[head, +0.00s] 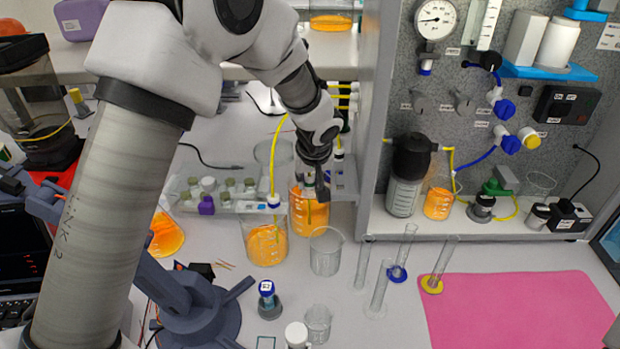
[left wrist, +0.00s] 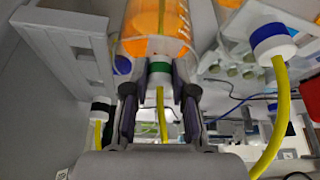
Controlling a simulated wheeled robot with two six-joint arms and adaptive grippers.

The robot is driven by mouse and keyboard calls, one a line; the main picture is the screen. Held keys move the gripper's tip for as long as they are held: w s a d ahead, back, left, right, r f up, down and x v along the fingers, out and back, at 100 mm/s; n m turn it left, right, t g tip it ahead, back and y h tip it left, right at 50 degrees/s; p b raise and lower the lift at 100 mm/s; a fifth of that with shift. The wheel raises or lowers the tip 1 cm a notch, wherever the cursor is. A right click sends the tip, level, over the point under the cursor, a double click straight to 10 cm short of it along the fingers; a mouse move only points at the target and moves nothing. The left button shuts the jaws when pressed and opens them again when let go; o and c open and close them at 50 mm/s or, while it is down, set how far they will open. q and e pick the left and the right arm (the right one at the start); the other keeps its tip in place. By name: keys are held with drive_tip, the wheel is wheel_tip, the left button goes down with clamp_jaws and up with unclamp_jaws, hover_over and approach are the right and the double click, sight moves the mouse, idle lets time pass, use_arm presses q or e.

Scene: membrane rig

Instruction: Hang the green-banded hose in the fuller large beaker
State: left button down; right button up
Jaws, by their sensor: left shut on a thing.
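My left gripper (head: 318,186) is shut on the white, green-banded collar of a yellow hose; the green-banded hose (left wrist: 159,72) shows between the fingers (left wrist: 160,108) in the left wrist view. It is at the mouth of the rear large beaker (head: 298,222), which holds more orange liquid than the front one. A yellow length of hose shows down inside this beaker. Whether the collar rests on the rim cannot be told. The front large beaker (head: 248,238) is less full and has a blue-banded hose (head: 273,200) in it. My right gripper is not in view.
An empty beaker (head: 326,252) stands close to the right of the large beakers. Several glass cylinders (head: 381,288) stand further right, near a pink mat (head: 520,310). A bottle rack (head: 190,205) is to the left. The rig's grey side wall (head: 372,120) rises right of my gripper.

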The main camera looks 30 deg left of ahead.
use_arm(q)
drive_tip(key=shift+f, duration=0.15)
idle(0.3)
drive_tip(key=c, duration=0.9)
unclamp_jaws()
drive_tip(key=shift+o, duration=0.2)
drive_tip(key=v, duration=1.2)
drive_tip(key=shift+w, duration=0.15)
